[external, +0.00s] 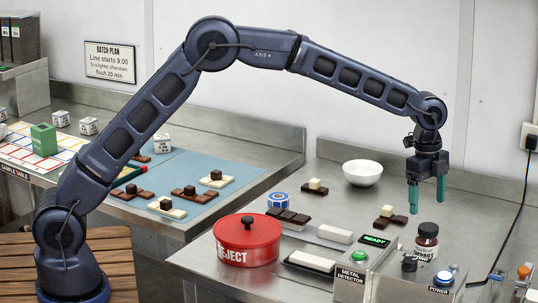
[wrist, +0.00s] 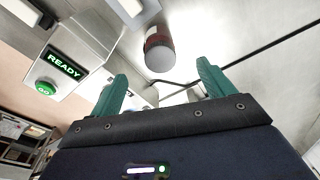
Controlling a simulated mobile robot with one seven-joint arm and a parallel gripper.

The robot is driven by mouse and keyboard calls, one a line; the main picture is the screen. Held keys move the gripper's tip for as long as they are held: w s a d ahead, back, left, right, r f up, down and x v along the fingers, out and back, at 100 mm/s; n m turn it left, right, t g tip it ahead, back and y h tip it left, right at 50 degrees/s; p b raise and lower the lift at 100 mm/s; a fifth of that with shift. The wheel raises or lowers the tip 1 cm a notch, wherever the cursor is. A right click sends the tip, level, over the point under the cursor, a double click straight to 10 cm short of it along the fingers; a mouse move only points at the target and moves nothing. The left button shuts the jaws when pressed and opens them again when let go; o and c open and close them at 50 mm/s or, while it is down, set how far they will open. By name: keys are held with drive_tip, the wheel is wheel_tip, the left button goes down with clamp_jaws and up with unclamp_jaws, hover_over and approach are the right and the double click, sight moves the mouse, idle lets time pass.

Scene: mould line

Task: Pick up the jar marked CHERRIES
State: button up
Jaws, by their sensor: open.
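A small jar (external: 427,243) with a dark cap and a brown-red body stands upright on the steel counter at the right; its label is too small to read. In the wrist view the jar (wrist: 159,48) shows beyond the fingertips, between their lines, with its round grey end nearest. My gripper (external: 427,200) points down with its two green fingers apart and empty. It appears above the jar in the external view, with a gap between. Both fingers also show in the wrist view (wrist: 162,78), with nothing between them.
The metal detector box (external: 352,277) with its READY display (external: 375,241) stands left of the jar, and a POWER box (external: 425,285) stands in front. A white bowl (external: 362,173), a chocolate piece (external: 390,217) and a red REJECT pot (external: 247,240) are nearby. A black cable (external: 511,235) runs at right.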

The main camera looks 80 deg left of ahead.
sight(428, 238)
drive_tip(key=f, duration=0.5)
drive_tip(key=shift+w+d+f, duration=0.1)
drive_tip(key=shift+d+f, duration=0.1)
drive_tip(key=shift+d, duration=0.15)
drive_tip(key=shift+w+d+f, duration=0.1)
drive_tip(key=shift+d+f, duration=0.1)
drive_tip(key=shift+f, duration=0.65)
drive_tip(key=shift+w+d+f, duration=0.1)
drive_tip(key=shift+d+f, duration=0.05)
drive_tip(key=shift+f, duration=0.75)
drive_tip(key=shift+d+f, duration=0.2)
drive_tip(key=shift+f, duration=0.65)
drive_tip(key=shift+c, duration=0.4)
drive_tip(key=shift+r, duration=0.1)
drive_tip(key=c, duration=1.1)
drive_tip(key=shift+c, duration=0.2)
